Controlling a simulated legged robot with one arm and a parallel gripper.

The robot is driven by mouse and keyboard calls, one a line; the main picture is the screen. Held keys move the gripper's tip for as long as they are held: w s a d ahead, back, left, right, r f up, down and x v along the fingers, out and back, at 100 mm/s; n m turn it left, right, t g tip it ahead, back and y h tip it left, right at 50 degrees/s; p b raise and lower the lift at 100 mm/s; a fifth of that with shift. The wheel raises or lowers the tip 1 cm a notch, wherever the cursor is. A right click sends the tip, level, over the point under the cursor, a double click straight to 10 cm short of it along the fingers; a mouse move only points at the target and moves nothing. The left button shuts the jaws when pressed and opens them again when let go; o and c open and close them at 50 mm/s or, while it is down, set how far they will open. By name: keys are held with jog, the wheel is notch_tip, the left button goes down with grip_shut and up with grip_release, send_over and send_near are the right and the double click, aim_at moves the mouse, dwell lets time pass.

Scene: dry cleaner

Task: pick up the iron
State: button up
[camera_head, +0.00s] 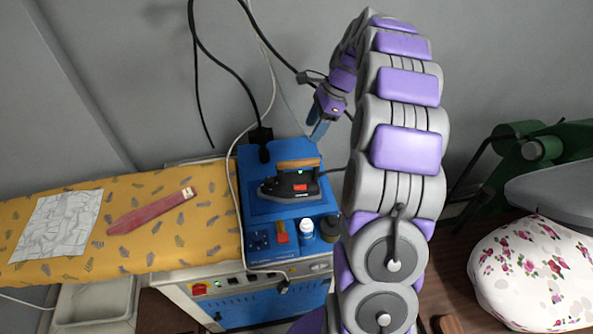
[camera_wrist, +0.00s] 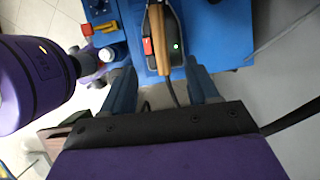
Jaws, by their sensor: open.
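The iron (camera_head: 291,183) has a dark body, a light wooden handle and a red patch on its side. It rests on top of the blue ironing station (camera_head: 257,208). In the wrist view the iron (camera_wrist: 167,45) is ahead of my gripper, with its handle pointing towards the gap between the fingers. My gripper (camera_wrist: 163,82) is open, with one blue-grey finger on each side of that gap and nothing held. In the head view my gripper (camera_head: 319,128) hangs above and behind the right end of the iron, apart from it.
A small white bottle (camera_head: 306,229) stands in front of the iron. A yellow patterned ironing board (camera_head: 165,244) with a red sleeve-like piece (camera_head: 150,211) and a cloth (camera_head: 58,224) lies left. A floral padded form (camera_head: 530,270) is at right. Black cables hang behind.

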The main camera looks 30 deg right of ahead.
aim_at(293, 161)
jog(key=b+x, duration=0.2)
jog(key=x, duration=0.9)
jog(key=shift+w+f+b, duration=0.15)
jog(key=shift+b, duration=0.25)
jog(key=shift+a+f, duration=0.1)
jog(key=shift+f, duration=0.2)
jog(key=shift+w+a+f, duration=0.1)
jog(key=shift+a+f, duration=0.05)
jog(key=shift+a, duration=0.2)
jog(key=b+x, duration=0.1)
jog(key=x, duration=0.1)
jog(key=b+x, duration=0.1)
jog(key=x, duration=0.2)
jog(key=shift+a, duration=0.25)
jog(key=shift+d+f, duration=0.1)
jog(key=shift+d, duration=0.35)
jog(key=shift+a, duration=0.55)
jog(key=c, duration=0.6)
jog(key=shift+d, duration=0.1)
grip_shut()
jog(key=shift+d, duration=0.1)
